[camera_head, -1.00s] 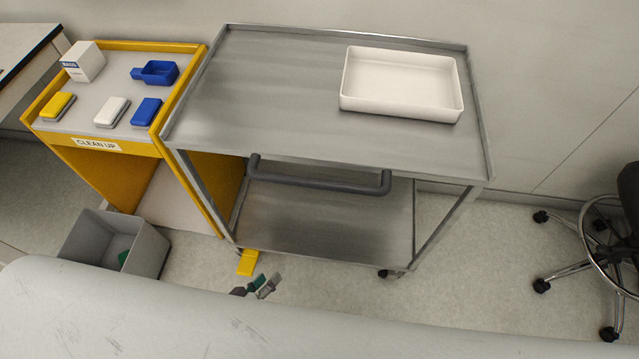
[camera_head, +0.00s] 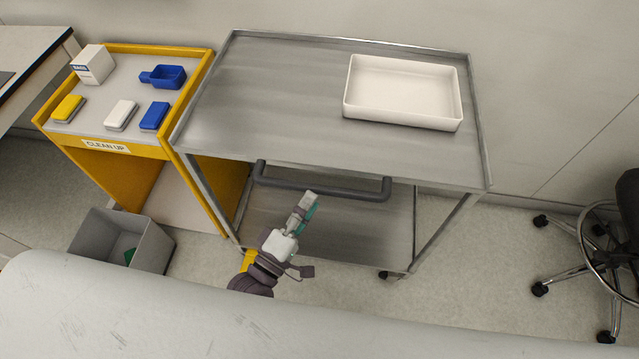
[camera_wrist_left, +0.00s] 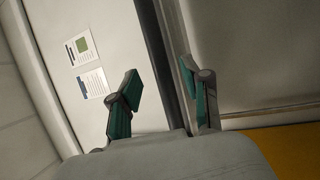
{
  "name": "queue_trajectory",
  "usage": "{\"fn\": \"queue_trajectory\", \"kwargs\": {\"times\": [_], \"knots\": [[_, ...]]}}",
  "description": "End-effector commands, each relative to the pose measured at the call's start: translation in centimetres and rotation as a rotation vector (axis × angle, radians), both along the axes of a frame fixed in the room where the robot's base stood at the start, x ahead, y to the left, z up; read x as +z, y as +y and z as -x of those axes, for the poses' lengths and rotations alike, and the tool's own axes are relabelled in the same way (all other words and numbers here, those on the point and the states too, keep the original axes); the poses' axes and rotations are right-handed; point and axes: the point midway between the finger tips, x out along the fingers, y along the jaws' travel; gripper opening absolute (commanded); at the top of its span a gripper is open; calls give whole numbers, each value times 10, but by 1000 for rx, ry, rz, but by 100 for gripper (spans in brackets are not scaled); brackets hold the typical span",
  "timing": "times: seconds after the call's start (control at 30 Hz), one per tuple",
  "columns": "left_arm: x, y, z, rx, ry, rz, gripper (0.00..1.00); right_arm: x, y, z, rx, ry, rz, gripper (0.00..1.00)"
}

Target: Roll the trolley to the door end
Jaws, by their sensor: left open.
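The trolley (camera_head: 270,95) is a grey metal cart with a flat top, a lower shelf (camera_head: 325,222) and a dark handle bar (camera_head: 330,186) along its near side. A white tray (camera_head: 402,92) stands on its top at the right. My right gripper is not in view.
A yellow clean-up cart (camera_head: 110,147) with sponges, a blue scoop and a box stands close at the trolley's left. A grey bin (camera_head: 125,240) is on the floor in front of it. A wheeled stool (camera_head: 612,245) is at the right.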

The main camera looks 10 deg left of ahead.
Motion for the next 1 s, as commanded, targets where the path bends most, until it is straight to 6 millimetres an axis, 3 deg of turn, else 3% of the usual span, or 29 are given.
{"fn": "queue_trajectory", "kwargs": {"times": [0.1,0.3,0.67,0.93,1.0], "knots": [[6,-8,-20,1,-1,1,48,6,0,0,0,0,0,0],[8,-16,-38,0,0,-1,48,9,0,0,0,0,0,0],[8,-18,-42,0,1,-2,48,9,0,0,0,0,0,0],[7,-18,-42,0,1,-1,2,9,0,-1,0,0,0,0],[7,-18,-42,0,1,-2,0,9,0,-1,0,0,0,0]]}}
